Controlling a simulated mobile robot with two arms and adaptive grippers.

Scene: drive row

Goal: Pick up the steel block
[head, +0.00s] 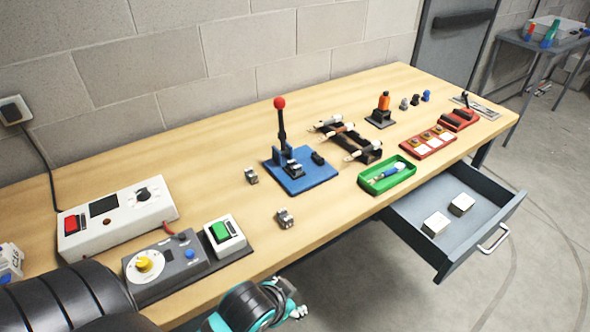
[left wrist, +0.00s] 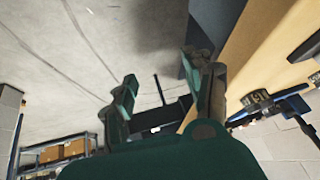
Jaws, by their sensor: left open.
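Two pale, metallic-looking blocks lie apart in the open drawer in the head view, a left one (head: 436,224) and a right one (head: 462,204). I cannot tell from their look which is the steel block. My left gripper (head: 297,308) shows partly at the bottom of the head view, by the bench's front edge, left of the drawer and apart from both blocks. In the left wrist view my left gripper (left wrist: 168,92) is open, with nothing between its fingers. My right gripper is not in view.
The grey drawer (head: 487,238) sticks out from the wooden bench (head: 215,180). On the bench are a blue lever press (head: 300,180), a green tray (head: 372,188), small metal parts (head: 285,218) and control boxes (head: 120,218). Floor (head: 545,190) is clear right of the drawer.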

